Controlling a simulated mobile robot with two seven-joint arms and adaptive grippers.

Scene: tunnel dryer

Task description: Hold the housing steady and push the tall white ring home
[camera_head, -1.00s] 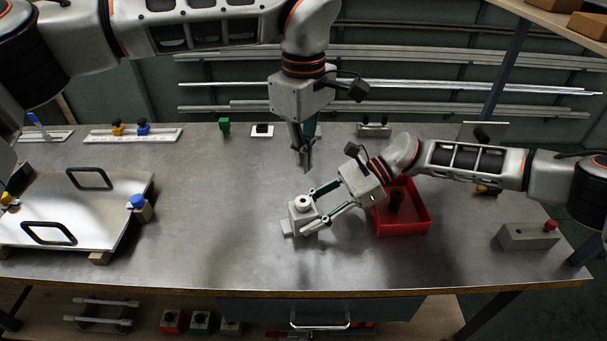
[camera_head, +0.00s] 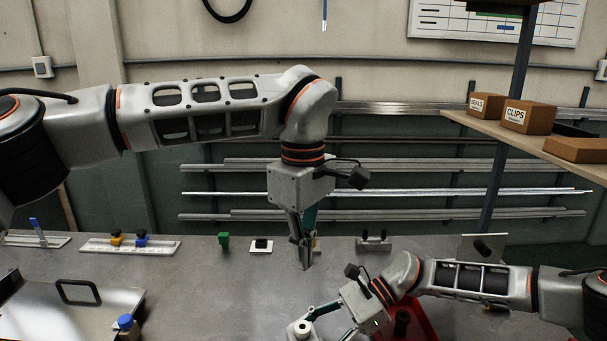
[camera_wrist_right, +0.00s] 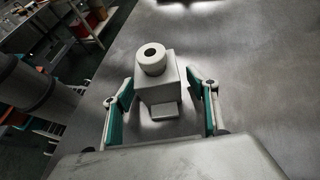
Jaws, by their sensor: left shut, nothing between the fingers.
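The pale grey housing (camera_wrist_right: 163,84) is a block with a step on its near side, standing on the bench in the right wrist view. The tall white ring (camera_wrist_right: 153,65), with a dark hole, sits upright on its top; how deep it is seated I cannot tell. In the head view the ring (camera_head: 300,328) shows at the bottom edge. My right gripper (camera_wrist_right: 161,82) has one finger at each side of the housing; whether both pads touch it I cannot tell. My left gripper (camera_head: 305,267) points down, shut and empty, beyond the housing and apart from it.
A red bin (camera_head: 424,326) stands right of the housing, partly behind my right arm. Small fixtures line the back edge. The middle of the bench is clear.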

